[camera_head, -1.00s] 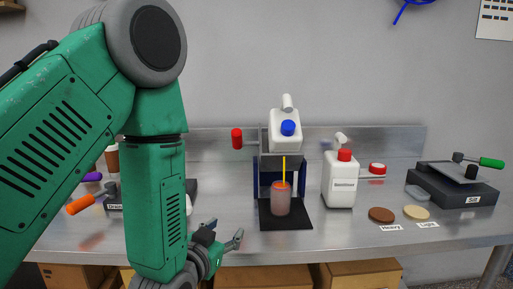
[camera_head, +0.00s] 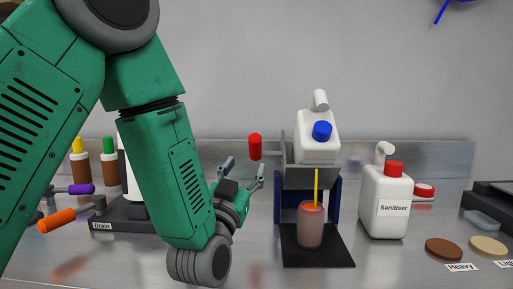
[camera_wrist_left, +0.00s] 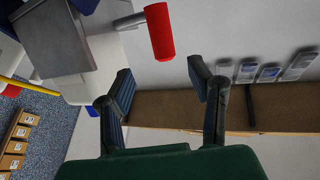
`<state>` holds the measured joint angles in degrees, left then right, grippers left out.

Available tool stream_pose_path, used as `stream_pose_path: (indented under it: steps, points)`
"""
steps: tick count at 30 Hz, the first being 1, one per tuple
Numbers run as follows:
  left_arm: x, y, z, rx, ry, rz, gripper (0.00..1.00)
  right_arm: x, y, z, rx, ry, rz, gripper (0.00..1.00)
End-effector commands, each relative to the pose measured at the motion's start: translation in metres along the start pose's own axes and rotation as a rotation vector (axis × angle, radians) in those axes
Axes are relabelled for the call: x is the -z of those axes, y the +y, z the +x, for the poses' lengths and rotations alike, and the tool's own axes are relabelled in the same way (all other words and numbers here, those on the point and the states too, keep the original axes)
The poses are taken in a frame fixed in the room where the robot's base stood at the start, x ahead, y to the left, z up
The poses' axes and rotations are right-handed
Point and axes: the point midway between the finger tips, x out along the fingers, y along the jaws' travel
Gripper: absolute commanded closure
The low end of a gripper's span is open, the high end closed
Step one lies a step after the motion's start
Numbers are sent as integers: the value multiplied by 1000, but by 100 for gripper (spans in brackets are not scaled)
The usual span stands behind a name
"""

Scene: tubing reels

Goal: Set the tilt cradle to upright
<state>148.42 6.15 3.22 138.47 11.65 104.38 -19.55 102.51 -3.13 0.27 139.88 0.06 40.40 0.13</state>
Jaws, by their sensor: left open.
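The tilt cradle (camera_head: 311,176) is a grey metal holder on a dark blue stand. It holds a white jug (camera_head: 316,140) tipped forward, its blue cap facing me. A red handle (camera_head: 255,147) sticks out at the cradle's left; in the left wrist view the handle (camera_wrist_left: 160,32) lies just beyond the fingers. A thin yellow line runs from the jug area into a pink cup (camera_head: 310,228) below. My left gripper (camera_head: 244,171) is open and empty, slightly below and left of the handle, apart from it; its fingers also show in the wrist view (camera_wrist_left: 160,74). My right gripper is not in view.
A white Sanitiser bottle (camera_head: 386,204) stands right of the cradle. Brown (camera_head: 443,249) and cream (camera_head: 488,246) discs lie at front right. At left are a Drain stand (camera_head: 118,215) with an orange handle (camera_head: 57,221) and brown bottles (camera_head: 110,172).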

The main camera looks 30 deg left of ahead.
Motion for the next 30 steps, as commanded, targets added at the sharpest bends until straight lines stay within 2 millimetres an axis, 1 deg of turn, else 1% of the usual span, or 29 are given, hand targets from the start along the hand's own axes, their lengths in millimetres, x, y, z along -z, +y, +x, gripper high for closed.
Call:
stream_pose_path:
  steps: [1, 6, 9, 12, 15, 18, 27, 29, 30]
  points:
    - [0, -2, 13, 3, 3, -1, 53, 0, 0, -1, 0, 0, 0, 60]
    - [-2, -4, 50, 2, 0, -3, 53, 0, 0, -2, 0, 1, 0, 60]
    - [-3, -5, 69, 3, -1, -3, 53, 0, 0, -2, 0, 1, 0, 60]
    - [-4, -4, 83, 2, -2, -2, 53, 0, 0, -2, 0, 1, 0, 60]
    - [-3, -4, 92, 1, -3, -1, 53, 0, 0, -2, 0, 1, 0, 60]
    - [-3, -3, 98, -1, -3, -1, 53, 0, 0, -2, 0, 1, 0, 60]
    - [-3, -3, 99, -1, -4, -1, 53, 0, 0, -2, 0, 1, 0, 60]
    - [-3, -3, 99, -1, -4, -1, 74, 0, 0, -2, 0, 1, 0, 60]
    - [-4, -4, 99, -1, -4, -1, 88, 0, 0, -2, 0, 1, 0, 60]
